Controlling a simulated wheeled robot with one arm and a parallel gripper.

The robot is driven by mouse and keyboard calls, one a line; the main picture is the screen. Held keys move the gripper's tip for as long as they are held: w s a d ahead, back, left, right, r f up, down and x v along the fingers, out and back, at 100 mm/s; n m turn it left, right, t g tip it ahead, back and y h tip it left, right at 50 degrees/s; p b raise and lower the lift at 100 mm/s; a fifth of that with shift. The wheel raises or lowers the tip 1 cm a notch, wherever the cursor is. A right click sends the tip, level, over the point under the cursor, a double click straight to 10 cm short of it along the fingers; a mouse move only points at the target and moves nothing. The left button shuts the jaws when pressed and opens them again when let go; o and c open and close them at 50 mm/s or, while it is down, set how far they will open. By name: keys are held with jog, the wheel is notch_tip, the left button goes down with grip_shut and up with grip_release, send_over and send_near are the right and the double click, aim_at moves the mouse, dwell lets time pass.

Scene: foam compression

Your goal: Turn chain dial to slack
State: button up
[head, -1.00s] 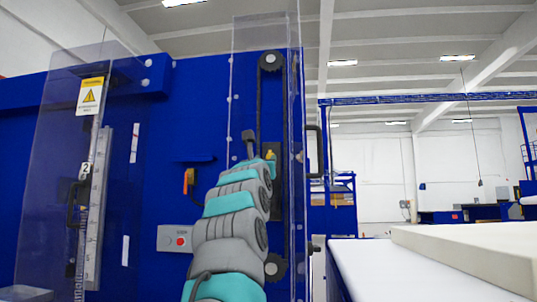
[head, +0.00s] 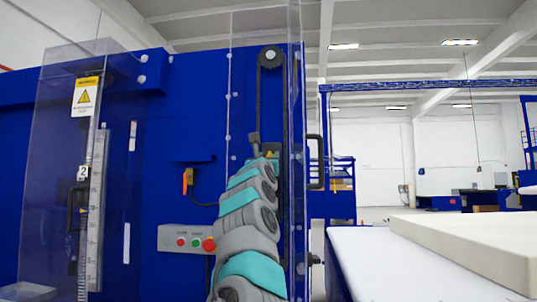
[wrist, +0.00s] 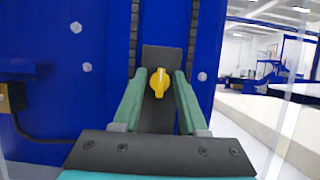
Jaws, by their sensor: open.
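The chain dial is a small yellow knob (wrist: 158,82) on a dark plate (wrist: 160,115) on the blue machine face, between the two runs of a dark chain. In the wrist view the green fingers of my gripper (wrist: 160,74) are apart, one on each side of the knob. Gaps show between knob and fingers; whether the tips reach its depth I cannot tell. In the head view my arm rises in front of the chain guard and largely hides the dial. A dark chain sprocket (head: 270,58) shows above.
A clear guard (head: 236,90) stands beside the chain. A grey button box (head: 186,239) is left of my arm, below an orange-handled tool (head: 188,180). A pale foam slab (head: 465,240) lies on a white table (head: 375,265) at right.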

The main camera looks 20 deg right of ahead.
grip_shut()
dwell(0.3)
dwell(0.3)
jog(key=n+y, duration=0.1)
jog(key=n, duration=0.2)
jog(key=shift+d+t, duration=0.15)
jog(key=shift+t, duration=0.15)
jog(key=shift+n+t+y, duration=0.3)
jog(key=shift+n+y, duration=0.6)
jog(key=shift+n, duration=1)
grip_release()
